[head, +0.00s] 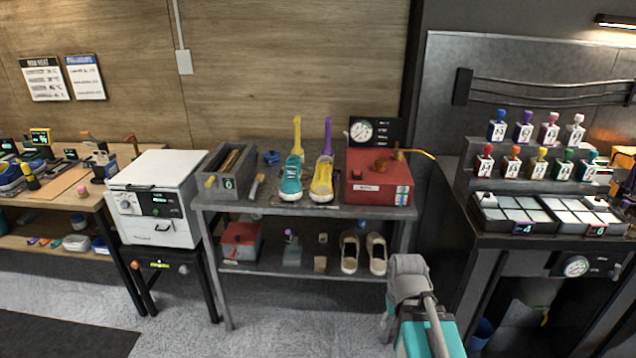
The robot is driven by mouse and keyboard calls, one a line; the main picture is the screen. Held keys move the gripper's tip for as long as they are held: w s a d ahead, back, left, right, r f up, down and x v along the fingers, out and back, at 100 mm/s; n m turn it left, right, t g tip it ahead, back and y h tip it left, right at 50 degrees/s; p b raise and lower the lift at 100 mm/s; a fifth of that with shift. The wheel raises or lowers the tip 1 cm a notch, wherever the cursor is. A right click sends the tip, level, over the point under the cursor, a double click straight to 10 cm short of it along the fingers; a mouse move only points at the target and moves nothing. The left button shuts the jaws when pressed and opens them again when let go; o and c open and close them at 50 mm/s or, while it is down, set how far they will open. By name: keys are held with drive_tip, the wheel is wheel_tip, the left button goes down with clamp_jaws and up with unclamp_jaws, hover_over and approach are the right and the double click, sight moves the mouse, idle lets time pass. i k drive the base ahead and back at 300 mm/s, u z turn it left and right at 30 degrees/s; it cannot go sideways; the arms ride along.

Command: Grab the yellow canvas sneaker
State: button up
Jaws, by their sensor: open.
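The yellow canvas sneaker (321,184) stands on the upper shelf of the grey metal rack (248,204), toe toward me, with a pale toe cap and sole. A purple upright piece (327,138) rises behind it. A teal sneaker (291,182) stands close to its left, with a yellow upright piece (297,135) behind. Both shoes appear to be on a low dark tray. My grey and teal arm parts show at the lower right, in front of the rack and well apart from the yellow sneaker. I cannot make out my gripper's fingers.
A red box with a gauge (378,178) stands close right of the yellow sneaker. A grey bin (228,170) is at the shelf's left. Beige shoes (376,254) are on the lower shelf. A white machine (152,200) stands left. Grey floor (270,325) in front is clear.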

sight(321, 189)
drive_tip(key=z, duration=0.1)
drive_tip(key=i, duration=1)
drive_tip(key=u, duration=0.1)
